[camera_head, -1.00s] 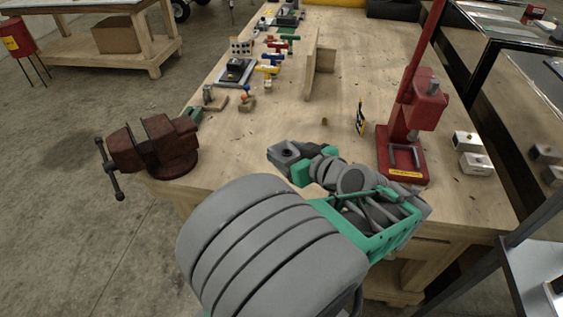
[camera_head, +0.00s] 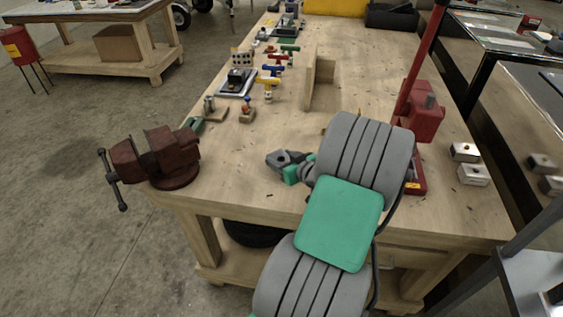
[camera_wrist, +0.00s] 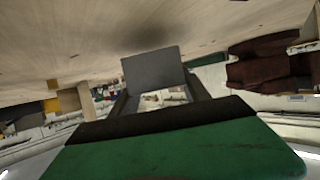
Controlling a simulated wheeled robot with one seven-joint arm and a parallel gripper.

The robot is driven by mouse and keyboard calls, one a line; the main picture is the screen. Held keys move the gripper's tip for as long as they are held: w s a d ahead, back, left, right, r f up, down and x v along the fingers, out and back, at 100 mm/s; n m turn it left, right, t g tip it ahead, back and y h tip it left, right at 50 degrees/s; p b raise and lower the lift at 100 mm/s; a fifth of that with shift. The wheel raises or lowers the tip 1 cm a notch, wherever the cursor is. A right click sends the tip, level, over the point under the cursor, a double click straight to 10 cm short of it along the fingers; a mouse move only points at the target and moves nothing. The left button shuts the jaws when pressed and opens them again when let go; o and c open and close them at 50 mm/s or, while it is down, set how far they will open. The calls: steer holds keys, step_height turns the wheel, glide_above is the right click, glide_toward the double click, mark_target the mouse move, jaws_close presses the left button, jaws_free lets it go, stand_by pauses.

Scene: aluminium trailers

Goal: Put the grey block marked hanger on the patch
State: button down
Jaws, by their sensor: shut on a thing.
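My gripper (camera_head: 281,161) is low over the near middle of the wooden workbench (camera_head: 245,177), at the end of my arm. In the wrist view my gripper (camera_wrist: 155,98) is shut on a plain grey block (camera_wrist: 153,67), which sticks out beyond the dark fingers. No hanger mark is legible on the side I see. The block seems to be just off the bench top, but contact cannot be told. In the head view the block is hard to separate from the grey fingertips. I cannot make out the patch in either view.
A dark red vise (camera_head: 155,160) is on the left edge. A red press (camera_head: 424,118) stands right, partly behind my arm, with two small metal blocks (camera_head: 473,175) beside it. An upright wooden board (camera_head: 310,78) and several coloured-handled tools (camera_head: 268,85) are farther back.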

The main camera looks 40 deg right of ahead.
steer(key=shift+f, duration=1)
steer(key=c, duration=0.5)
jaws_free()
steer(key=shift+r, duration=0.1)
